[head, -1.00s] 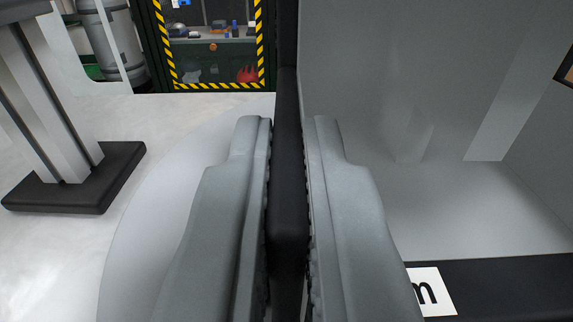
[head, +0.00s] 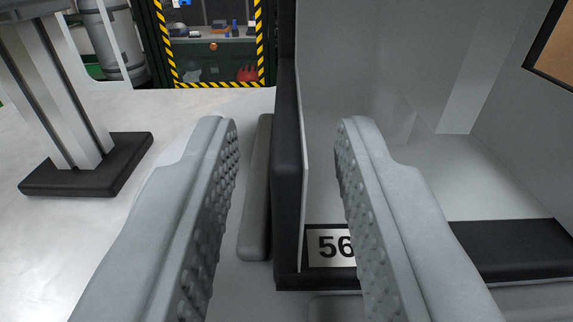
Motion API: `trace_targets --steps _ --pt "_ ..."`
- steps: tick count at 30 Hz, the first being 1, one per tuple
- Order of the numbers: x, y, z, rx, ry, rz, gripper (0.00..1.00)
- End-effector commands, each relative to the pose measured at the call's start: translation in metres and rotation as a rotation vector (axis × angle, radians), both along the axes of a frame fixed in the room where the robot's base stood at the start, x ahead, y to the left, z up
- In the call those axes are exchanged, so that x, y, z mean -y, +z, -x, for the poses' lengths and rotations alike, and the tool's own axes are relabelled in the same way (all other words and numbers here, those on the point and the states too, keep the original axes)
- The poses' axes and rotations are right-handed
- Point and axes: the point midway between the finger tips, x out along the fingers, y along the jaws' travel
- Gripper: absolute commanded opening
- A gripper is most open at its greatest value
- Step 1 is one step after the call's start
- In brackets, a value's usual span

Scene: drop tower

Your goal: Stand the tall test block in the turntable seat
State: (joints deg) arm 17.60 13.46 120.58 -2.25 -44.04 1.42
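My gripper (head: 287,124) is open, its two grey studded fingers spread wide. An upright black edge (head: 289,170) of a grey-walled enclosure stands between the fingers in the picture, with a visible gap to each. A dark grey upright bar (head: 256,190) lies just left of that edge. No test block shows between the fingers. I cannot make out the tall test block or the turntable seat in this view.
The enclosure's pale interior (head: 390,165) is at right, with a black sill bearing a label (head: 328,245) that starts "56". A metal column on a black foot (head: 88,165) stands at left on pale floor.

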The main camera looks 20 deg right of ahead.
Motion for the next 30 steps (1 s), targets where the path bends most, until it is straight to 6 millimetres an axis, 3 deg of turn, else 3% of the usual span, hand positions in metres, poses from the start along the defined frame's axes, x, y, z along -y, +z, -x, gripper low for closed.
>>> trace_targets --steps 9,15,21,30 --pt "-0.016 0.001 0.058 0.001 0.000 0.000 0.30" --pt "-0.024 0.001 0.084 0.002 0.000 0.001 0.30" --pt "-0.027 0.000 0.095 0.001 0.000 0.000 0.30" --pt "-0.028 0.002 0.096 0.001 0.001 0.000 0.30"
